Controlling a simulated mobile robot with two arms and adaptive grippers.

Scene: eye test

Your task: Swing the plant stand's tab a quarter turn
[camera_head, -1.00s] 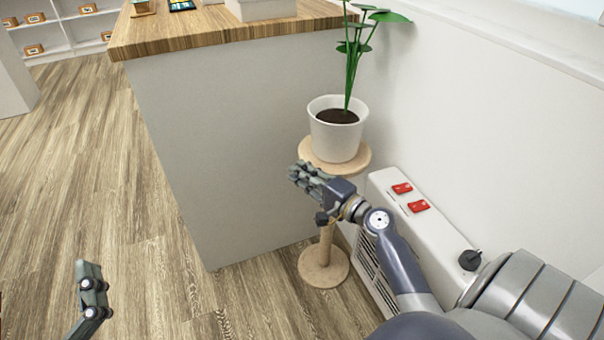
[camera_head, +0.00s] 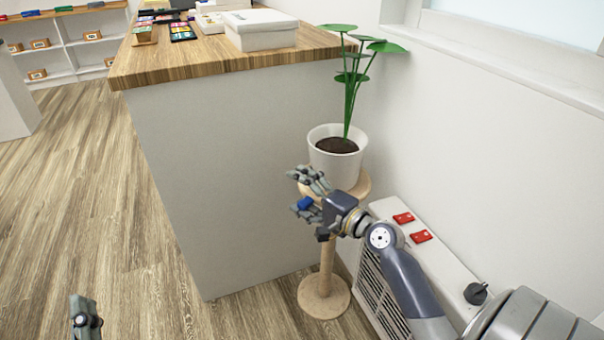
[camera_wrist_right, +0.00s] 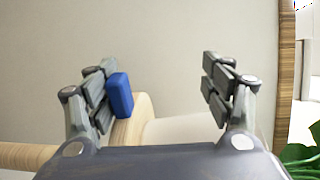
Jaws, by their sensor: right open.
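The plant stand (camera_head: 325,296) is pale wood, with a round base, a post and a round top bearing a white pot (camera_head: 333,166) with a green plant. A blue tab (camera_head: 305,203) shows at the stand's top. My right gripper (camera_head: 300,190) is open in front of the stand's top and partly hides it. In the right wrist view, the blue tab (camera_wrist_right: 121,95) lies between the fingers, close beside the left one; I cannot tell if they touch. The right finger is clear of it. My left gripper (camera_head: 86,318) is partly cut off at the bottom left.
A counter (camera_head: 235,190) with a wood top stands left of the stand, bearing a white box (camera_head: 260,30). A white heater-like unit (camera_head: 440,262) with red switches (camera_head: 404,218) stands on the right by the wall. The wooden floor (camera_head: 90,200) at left is clear.

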